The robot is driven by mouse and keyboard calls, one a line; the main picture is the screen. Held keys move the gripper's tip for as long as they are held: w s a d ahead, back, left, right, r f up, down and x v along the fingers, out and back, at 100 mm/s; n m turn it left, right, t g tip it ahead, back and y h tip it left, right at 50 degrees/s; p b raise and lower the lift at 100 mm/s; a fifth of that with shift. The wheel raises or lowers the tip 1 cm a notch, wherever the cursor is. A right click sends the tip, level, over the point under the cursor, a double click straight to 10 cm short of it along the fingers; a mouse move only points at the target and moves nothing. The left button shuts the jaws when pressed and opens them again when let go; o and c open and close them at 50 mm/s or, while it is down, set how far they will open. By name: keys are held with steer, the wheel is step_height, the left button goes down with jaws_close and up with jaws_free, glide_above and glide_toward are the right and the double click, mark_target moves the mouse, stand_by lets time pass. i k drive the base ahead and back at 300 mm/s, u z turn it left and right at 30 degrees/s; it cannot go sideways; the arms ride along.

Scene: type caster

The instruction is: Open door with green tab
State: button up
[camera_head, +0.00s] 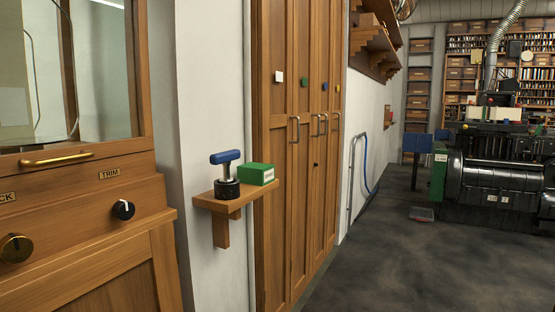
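A tall brown wooden cabinet with narrow panelled doors stands left of centre in the head view. A small green tab (304,81) sits high on one door (303,180), between a white tab (278,77) and a blue tab (325,87). The doors look shut. Upright metal handles show below the tabs, one (296,129) just left of and below the green tab. At this slant I cannot tell for sure which handle belongs to the green-tab door. My gripper is not in view.
A small wooden shelf (221,204) juts from the wall left of the cabinet, holding a blue-handled stamp (227,172) and a green box (256,174). A wooden console (90,230) fills the near left.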

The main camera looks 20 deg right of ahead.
mark_target(303, 10)
steer(key=z, duration=1.35)
steer(key=i, duration=2.45)
steer(key=u, duration=1.3)
